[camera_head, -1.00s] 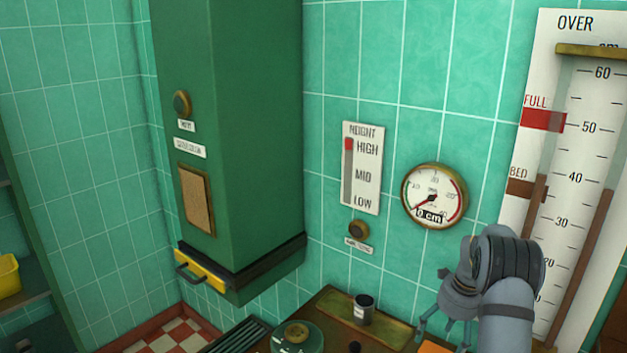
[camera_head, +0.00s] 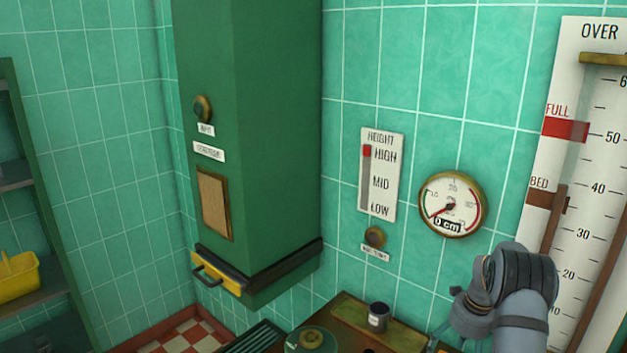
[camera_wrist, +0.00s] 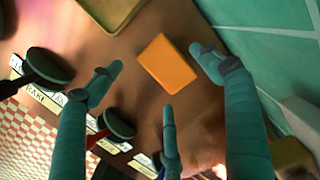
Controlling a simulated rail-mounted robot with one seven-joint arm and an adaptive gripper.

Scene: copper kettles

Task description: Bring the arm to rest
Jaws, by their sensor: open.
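My gripper (camera_head: 462,312) is at the lower right of the head view, in front of the green tiled wall and left of the tall scale board. In the wrist view my gripper (camera_wrist: 160,82) has its fingers spread apart with nothing held between them. An orange block (camera_wrist: 168,63) lies on the brown worktop (camera_wrist: 205,120) beyond the fingers, apart from them. The lower part of my arm is cut off by the frame edge.
A round gauge (camera_head: 453,204) reads 0 cm. Dark round-topped knobs (camera_wrist: 45,65) line the worktop edge. A yellow basket (camera_head: 18,277) sits on a shelf.

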